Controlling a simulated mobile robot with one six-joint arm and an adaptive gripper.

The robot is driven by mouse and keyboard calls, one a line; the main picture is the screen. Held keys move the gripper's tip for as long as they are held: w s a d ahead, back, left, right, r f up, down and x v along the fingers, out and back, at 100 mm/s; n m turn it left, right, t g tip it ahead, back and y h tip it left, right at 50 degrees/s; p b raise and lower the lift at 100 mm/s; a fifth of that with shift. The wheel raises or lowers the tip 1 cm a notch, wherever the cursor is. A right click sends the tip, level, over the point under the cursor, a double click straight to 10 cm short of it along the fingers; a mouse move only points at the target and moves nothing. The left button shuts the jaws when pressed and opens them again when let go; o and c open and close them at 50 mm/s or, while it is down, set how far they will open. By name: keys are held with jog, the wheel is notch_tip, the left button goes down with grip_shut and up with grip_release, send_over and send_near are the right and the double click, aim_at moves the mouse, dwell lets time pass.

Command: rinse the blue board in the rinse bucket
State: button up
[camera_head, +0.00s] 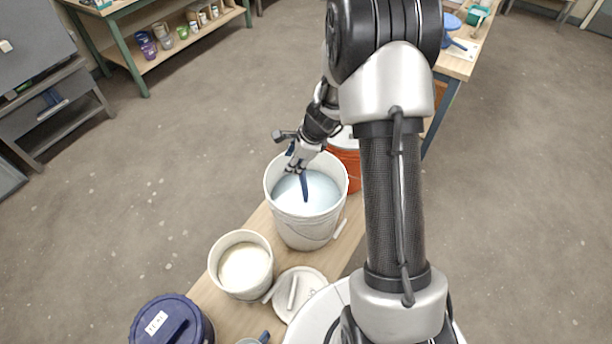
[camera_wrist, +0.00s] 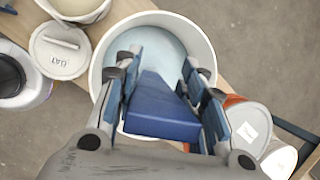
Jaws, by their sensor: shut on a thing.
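The blue board (camera_wrist: 160,103) is held between the two fingers of my gripper (camera_wrist: 165,90), which is shut on it. In the head view, my gripper (camera_head: 300,168) is over the rinse bucket (camera_head: 305,222), and the narrow blue board (camera_head: 304,186) points down from it, inside the rim. The bucket is white and holds pale bluish water (camera_head: 322,190). In the wrist view, the bucket's rim (camera_wrist: 208,50) surrounds the fingers and board. The board's far end lies against the water; how deep it reaches, I cannot tell.
A smaller white bucket of cream glaze (camera_head: 243,268), a white lid (camera_head: 312,283) and a dark blue lidded bucket (camera_head: 170,322) stand nearer on the wooden bench. An orange bucket (camera_head: 349,168) is close behind the rinse bucket. Open floor lies to the left.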

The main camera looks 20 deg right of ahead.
jog(key=s+a+r+p, duration=0.1)
jog(key=r+p, duration=0.7)
jog(key=r, duration=0.2)
jog(key=s+a+r+p, duration=0.1)
jog(key=s+r+p, duration=0.1)
jog(key=r+p, duration=0.6)
jog(key=shift+a+r, duration=0.4)
jog(key=shift+r, duration=0.7)
notch_tip(320, 180, up, 5)
jog(key=p, duration=0.5)
jog(key=shift+d, duration=0.1)
dwell(0.5)
